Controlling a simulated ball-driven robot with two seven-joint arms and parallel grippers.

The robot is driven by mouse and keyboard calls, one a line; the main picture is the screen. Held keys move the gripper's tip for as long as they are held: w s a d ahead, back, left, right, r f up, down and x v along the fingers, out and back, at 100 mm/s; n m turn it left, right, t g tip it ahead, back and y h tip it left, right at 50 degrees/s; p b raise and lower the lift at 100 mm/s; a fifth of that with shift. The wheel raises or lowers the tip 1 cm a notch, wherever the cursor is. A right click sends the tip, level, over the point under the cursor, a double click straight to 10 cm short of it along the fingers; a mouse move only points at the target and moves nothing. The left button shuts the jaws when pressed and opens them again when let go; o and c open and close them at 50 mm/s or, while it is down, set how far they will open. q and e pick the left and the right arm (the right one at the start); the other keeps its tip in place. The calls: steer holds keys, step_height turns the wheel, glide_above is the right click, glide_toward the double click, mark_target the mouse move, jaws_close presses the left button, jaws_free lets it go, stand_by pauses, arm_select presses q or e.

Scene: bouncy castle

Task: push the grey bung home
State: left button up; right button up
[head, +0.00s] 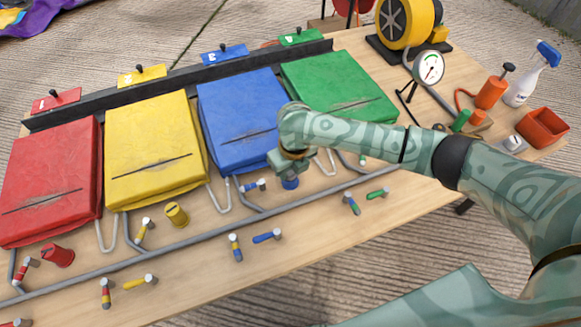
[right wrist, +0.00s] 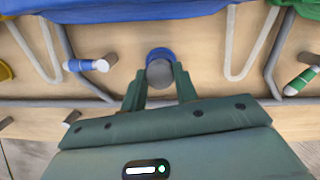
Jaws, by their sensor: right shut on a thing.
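My right gripper (head: 288,172) is over the front of the wooden table, below the blue pad. In the right wrist view its two fingers (right wrist: 160,84) close on both sides of a grey round bung (right wrist: 160,73). A blue round piece (right wrist: 158,53) sits directly behind the grey bung and touches it in the picture. In the head view the blue piece (head: 290,183) shows under the gripper, while the grey bung is hidden there. How deep the bung sits cannot be told. My left gripper is not in view.
Red (head: 50,190), yellow (head: 150,130), blue (head: 238,110) and green (head: 338,85) pads lie in a row. A grey pipe (head: 180,232) runs along the table front with coloured-handled valves. A yellow plug (head: 177,214) and red plug (head: 58,255) stand left. A gauge (head: 429,67) stands right.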

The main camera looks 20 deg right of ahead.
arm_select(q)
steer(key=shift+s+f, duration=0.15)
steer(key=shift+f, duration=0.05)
arm_select(e)
steer(key=shift+s+d+f, duration=0.1)
steer(key=shift+s+f, duration=0.3)
steer(key=shift+f, duration=0.35)
jaws_close()
steer(key=o, duration=1)
jaws_free()
steer(key=shift+o, duration=0.2)
steer(key=shift+s, duration=0.1)
steer(key=r+p, duration=0.2)
steer(key=r, duration=0.1)
steer(key=r+p, duration=0.1)
steer(key=r, duration=0.1)
steer(key=shift+w+a+r, duration=0.25)
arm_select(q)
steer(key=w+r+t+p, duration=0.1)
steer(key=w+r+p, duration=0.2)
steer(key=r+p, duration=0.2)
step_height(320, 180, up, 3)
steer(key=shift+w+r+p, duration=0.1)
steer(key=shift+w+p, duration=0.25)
arm_select(e)
step_height(320, 180, up, 12)
steer(key=s+d, duration=0.1)
steer(key=shift+s, duration=0.35)
steer(key=shift+d, duration=0.1)
